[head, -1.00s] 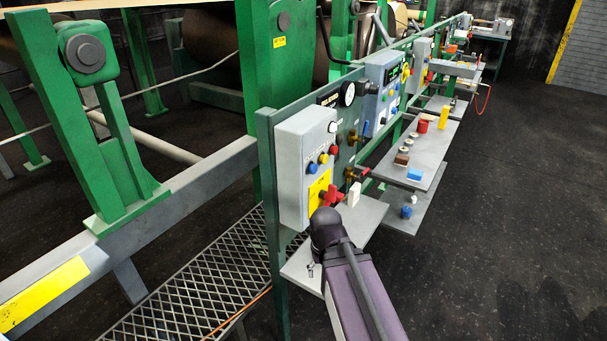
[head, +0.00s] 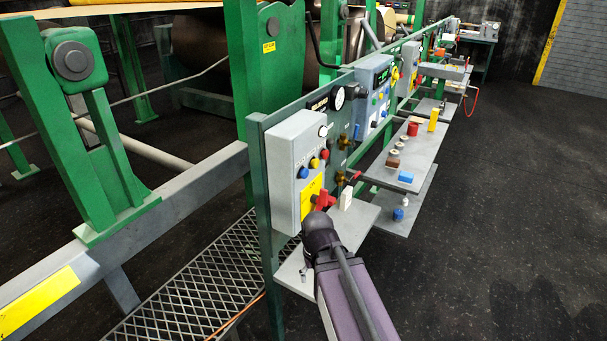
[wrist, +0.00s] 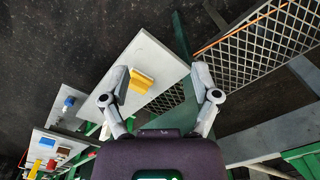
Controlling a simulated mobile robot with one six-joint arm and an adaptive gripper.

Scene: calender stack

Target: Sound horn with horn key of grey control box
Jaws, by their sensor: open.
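The grey control box (head: 284,178) is mounted upright on the near end of the green rail panel. On its face are a white button (head: 323,131), a red button (head: 324,154), a yellow button (head: 314,163) and a blue button (head: 303,172). Lower down are a yellow plate (head: 310,196) and a red handle (head: 325,199). The lettering is too small to read, so I cannot tell which is the horn key. My gripper (wrist: 160,75) is open and empty in the wrist view. In the head view its fingers are hidden; my dark wrist is just below the box.
A grey shelf (head: 362,222) below the box bears a pale upright block (head: 345,197). More shelves with small objects follow. The dark floor at right is clear.

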